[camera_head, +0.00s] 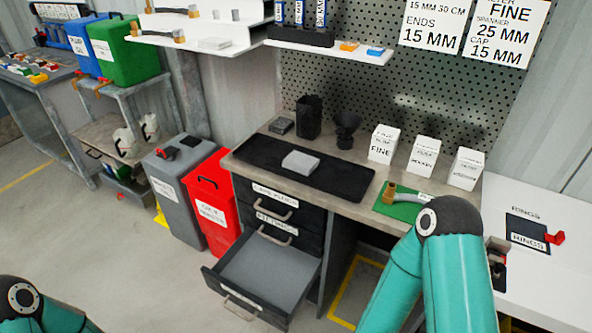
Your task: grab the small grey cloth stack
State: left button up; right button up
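A small light grey stack (300,162), which looks like folded cloth, lies on the black mat (260,160) on the workbench.
An open grey drawer (265,268) juts out below the bench. A red bin (207,200) and a grey bin (168,175) stand to its left. A black cup (308,116), a funnel (346,128) and white boxes (383,143) stand behind and right of the mat.

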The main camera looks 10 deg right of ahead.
aim_at(301, 163)
jog(key=z, duration=1.35)
jog(key=i, duration=0.15)
jog(key=u, duration=2.9)
jog(key=k, duration=1.3)
jog(key=z, duration=0.95)
jog(key=i, duration=1)
jog(key=z, duration=0.05)
